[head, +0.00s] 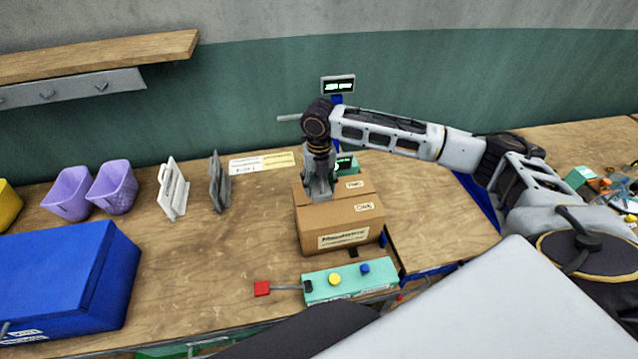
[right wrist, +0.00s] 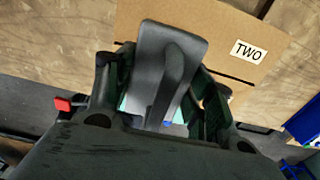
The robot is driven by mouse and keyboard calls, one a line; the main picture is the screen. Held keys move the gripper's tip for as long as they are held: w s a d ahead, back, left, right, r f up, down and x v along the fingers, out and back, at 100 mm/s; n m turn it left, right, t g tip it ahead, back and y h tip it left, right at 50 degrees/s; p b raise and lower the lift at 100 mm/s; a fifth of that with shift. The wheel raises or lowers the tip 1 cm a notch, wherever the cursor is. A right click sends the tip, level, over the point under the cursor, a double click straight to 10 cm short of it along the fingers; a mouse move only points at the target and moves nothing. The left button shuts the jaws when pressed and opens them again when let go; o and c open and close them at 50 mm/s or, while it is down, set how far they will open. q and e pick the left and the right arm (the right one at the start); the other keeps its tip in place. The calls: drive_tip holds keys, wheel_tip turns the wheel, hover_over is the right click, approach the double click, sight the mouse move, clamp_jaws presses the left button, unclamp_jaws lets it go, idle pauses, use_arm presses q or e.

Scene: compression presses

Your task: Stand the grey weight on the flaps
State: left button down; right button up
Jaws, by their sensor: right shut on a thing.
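A brown cardboard box (head: 338,222) stands on the wooden table, its top flaps (head: 358,197) folded flat. Paper labels are on the flaps; one reads TWO in the right wrist view (right wrist: 249,51). My right gripper (head: 319,190) is over the left part of the box top, pointing down. It is shut on the grey weight (right wrist: 170,70), a flat plate with a raised handle between the fingers. The weight is at or just above the flaps; I cannot tell whether it touches. My left gripper is not in view.
A teal control box (head: 350,283) with yellow and blue buttons and a red-ended lever lies in front. Dark grey (head: 218,181) and white (head: 172,190) handled plates stand left, beside purple bins (head: 112,187) and a blue case (head: 62,280). A small display (head: 338,85) rises behind.

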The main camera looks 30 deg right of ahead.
drive_tip(key=shift+w, duration=0.1)
drive_tip(key=shift+f+b, duration=0.8)
drive_tip(key=shift+f, duration=0.35)
drive_tip(key=shift+f+b, duration=1.2)
drive_tip(key=shift+b, duration=0.25)
drive_tip(key=shift+r+p, duration=0.15)
drive_tip(key=shift+p, duration=0.55)
drive_tip(key=shift+f, duration=0.65)
drive_tip(key=o, duration=1.6)
drive_tip(key=shift+r, duration=5.95)
